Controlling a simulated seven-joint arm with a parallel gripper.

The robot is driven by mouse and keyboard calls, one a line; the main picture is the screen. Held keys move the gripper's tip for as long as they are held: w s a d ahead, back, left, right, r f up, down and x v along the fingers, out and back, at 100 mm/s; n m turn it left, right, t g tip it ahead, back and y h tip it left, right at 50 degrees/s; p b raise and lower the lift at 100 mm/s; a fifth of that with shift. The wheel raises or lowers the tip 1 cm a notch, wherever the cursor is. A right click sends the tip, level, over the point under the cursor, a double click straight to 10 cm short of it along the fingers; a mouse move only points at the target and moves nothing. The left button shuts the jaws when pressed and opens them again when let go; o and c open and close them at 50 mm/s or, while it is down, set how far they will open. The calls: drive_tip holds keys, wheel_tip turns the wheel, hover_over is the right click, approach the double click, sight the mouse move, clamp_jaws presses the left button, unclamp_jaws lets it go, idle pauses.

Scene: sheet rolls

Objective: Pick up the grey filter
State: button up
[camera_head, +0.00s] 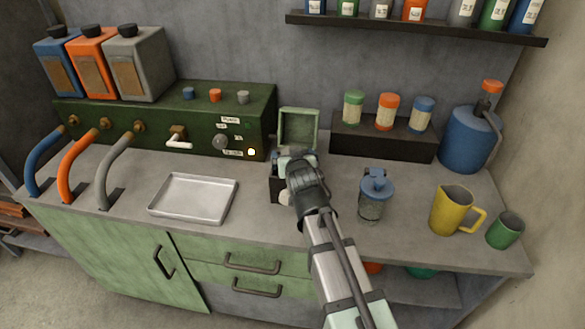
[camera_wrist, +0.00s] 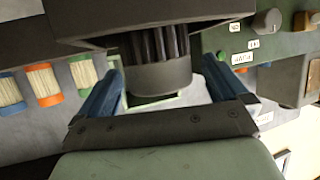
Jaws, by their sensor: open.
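The grey filter (camera_wrist: 158,78) shows in the wrist view, with a smooth grey cap and a dark ridged body. It appears to sit in a dark box (camera_wrist: 105,14) with a green open lid (camera_head: 299,127). My gripper (camera_head: 292,160) is over this box in the head view and hides the filter there. In the wrist view the blue fingers of my gripper (camera_wrist: 163,72) are spread, one on each side of the filter, with gaps visible. I cannot tell how deep the fingers reach along it.
A green control panel (camera_head: 180,120) stands left of the box. A dark rack (camera_head: 380,142) with green, orange and blue capped filters is to the right. A metal tray (camera_head: 194,216), a blue-lidded jar (camera_head: 371,204), a yellow jug (camera_head: 451,212) and a green cup (camera_head: 505,230) stand on the counter.

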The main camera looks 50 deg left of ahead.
drive_tip(key=x, duration=0.3)
drive_tip(key=shift+d, duration=0.1)
drive_tip(key=shift+c, duration=0.4)
drive_tip(key=c, duration=1.1)
drive_tip(key=shift+c, duration=0.2)
